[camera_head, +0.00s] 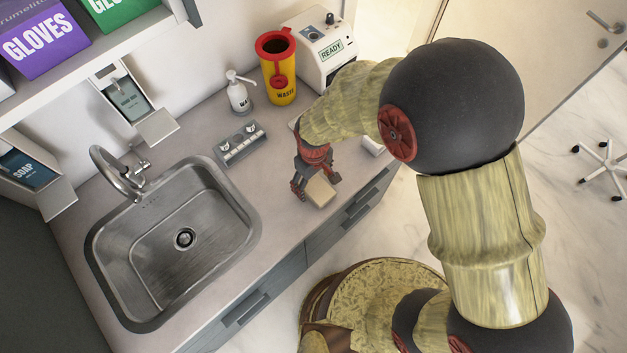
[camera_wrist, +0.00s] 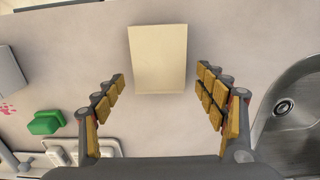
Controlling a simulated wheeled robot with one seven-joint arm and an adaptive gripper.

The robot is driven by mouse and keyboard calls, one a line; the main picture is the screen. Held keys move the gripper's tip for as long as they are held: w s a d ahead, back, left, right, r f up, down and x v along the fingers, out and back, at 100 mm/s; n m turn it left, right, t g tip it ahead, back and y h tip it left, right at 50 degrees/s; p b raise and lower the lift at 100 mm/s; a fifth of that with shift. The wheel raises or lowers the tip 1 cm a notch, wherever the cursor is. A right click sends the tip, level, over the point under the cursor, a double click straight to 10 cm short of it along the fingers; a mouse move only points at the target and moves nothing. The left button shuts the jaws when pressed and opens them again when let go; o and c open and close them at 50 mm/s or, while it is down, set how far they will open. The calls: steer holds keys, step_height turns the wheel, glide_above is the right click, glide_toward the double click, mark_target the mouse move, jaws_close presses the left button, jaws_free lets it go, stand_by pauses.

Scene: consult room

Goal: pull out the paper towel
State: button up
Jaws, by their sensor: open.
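My gripper (camera_head: 315,181) points down over the counter, to the right of the sink in the head view. In the wrist view my gripper (camera_wrist: 160,80) is open, with its two padded fingers spread wide and nothing between the pads. A plain beige block (camera_head: 320,193) sits near the counter's front edge, close by the fingers. In the wrist view this beige block (camera_wrist: 157,58) lies just ahead of the fingertips, centred between them and not touching. I cannot tell whether it is the paper towel. No other thing is plainly a paper towel.
The steel sink (camera_head: 170,250) lies left of my gripper. A green object (camera_wrist: 45,122) shows at left in the wrist view. Two dispensers (camera_head: 125,100) (camera_head: 28,168) hang on the wall.

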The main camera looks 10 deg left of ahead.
step_height(320, 180, up, 12)
stand_by(0.4)
steer(key=shift+f, duration=0.1)
